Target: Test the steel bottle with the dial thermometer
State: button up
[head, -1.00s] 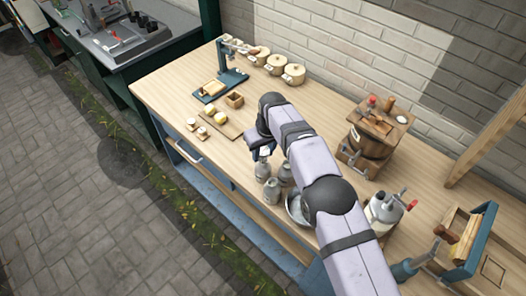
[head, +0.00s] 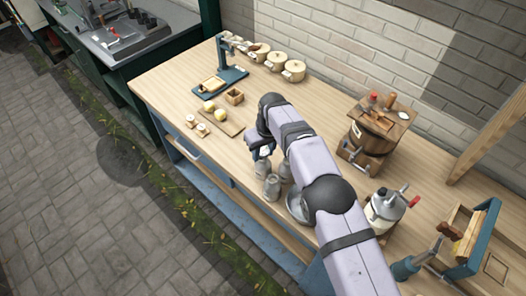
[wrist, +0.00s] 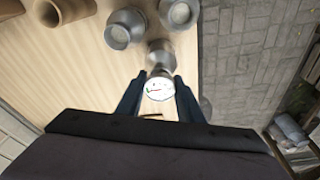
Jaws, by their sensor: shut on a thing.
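The dial thermometer shows its round white face in the wrist view (wrist: 158,89). My gripper (wrist: 158,92) is shut on it, with a blue finger on each side. A grey steel bottle (wrist: 160,52) lies just beyond the dial, and the dial overlaps its edge. Two more steel bottles (wrist: 125,28) (wrist: 179,12) stand close by. In the head view my gripper (head: 259,150) is low over the bench's front edge, close above a steel bottle (head: 263,169); another bottle (head: 272,187) stands beside it. The thermometer's stem is hidden, so I cannot tell whether it is inside a bottle.
A metal bowl (head: 296,207) sits right of the bottles, partly behind my arm. A wooden churn (head: 370,140) and a metal can (head: 384,210) stand further right. A board with yellow pieces (head: 222,123) lies to the left. Bare benchtop (head: 170,87) shows at the far left.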

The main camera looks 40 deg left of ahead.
jog(key=shift+f+b, duration=0.6)
jog(key=shift+f, duration=0.3)
jog(key=shift+r, duration=0.1)
dwell(0.8)
jog(key=o, duration=0.9)
jog(key=c, duration=0.4)
jog(key=shift+o, duration=0.2)
jog(key=shift+s+d+r+p, duration=0.15)
jog(key=shift+r+p, duration=0.3)
jog(key=shift+r, duration=0.4)
jog(key=shift+w+d+r+p, duration=0.1)
jog(key=shift+d+r+p, duration=0.1)
jog(key=shift+r+p, duration=0.45)
jog(key=shift+s+d+r+p, duration=0.15)
jog(key=shift+r+p, duration=0.1)
jog(key=shift+r, duration=0.75)
jog(key=o, duration=1)
